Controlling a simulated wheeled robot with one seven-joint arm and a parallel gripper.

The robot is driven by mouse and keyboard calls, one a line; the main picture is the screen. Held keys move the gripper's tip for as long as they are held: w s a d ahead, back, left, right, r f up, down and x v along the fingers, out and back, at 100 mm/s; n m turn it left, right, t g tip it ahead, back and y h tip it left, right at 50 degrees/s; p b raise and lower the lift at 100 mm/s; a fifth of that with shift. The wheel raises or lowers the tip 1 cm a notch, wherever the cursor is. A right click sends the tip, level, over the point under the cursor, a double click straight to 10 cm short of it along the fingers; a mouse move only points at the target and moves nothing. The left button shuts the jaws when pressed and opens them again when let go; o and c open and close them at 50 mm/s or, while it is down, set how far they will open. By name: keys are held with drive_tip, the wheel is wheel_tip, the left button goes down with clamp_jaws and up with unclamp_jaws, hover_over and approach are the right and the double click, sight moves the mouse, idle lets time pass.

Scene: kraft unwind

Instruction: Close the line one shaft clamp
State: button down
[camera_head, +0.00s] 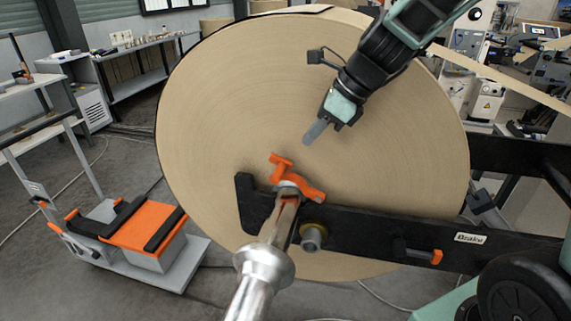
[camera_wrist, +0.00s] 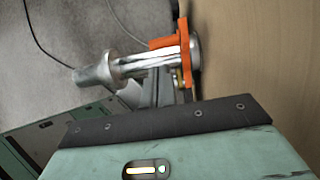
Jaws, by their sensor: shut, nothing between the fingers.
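The orange shaft clamp (camera_head: 297,182) sits at the black support arm, where the silver shaft (camera_head: 258,270) enters the big kraft roll (camera_head: 225,120). One end of the clamp stands up to the upper left, and its other end slopes down to the right. I cannot tell whether it is latched. My gripper (camera_head: 313,134) is shut and empty, in front of the roll face, above and slightly right of the clamp and apart from it. The wrist view shows the orange clamp (camera_wrist: 184,45) at the shaft (camera_wrist: 145,64), beyond my gripper's green body.
The black support arm (camera_head: 375,232) runs right from the shaft, with a small orange-tipped lever (camera_head: 424,256) on it. An orange-topped cart (camera_head: 145,226) stands on the floor at left. A bench (camera_head: 140,50) is behind. Floor between cart and shaft is mostly clear.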

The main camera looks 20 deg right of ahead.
sight(280, 172)
drive_tip(key=x, duration=0.9)
drive_tip(key=shift+w+a+f, duration=0.15)
drive_tip(key=shift+f, duration=0.2)
drive_tip(key=shift+w+a+f+b, duration=0.25)
drive_tip(key=shift+w+a+f, duration=0.35)
drive_tip(key=shift+a+f, duration=0.3)
drive_tip(key=shift+w+a+f+b, duration=0.2)
drive_tip(key=shift+w+a+f, duration=0.55)
drive_tip(key=shift+f, duration=0.25)
drive_tip(key=shift+s+a, duration=0.1)
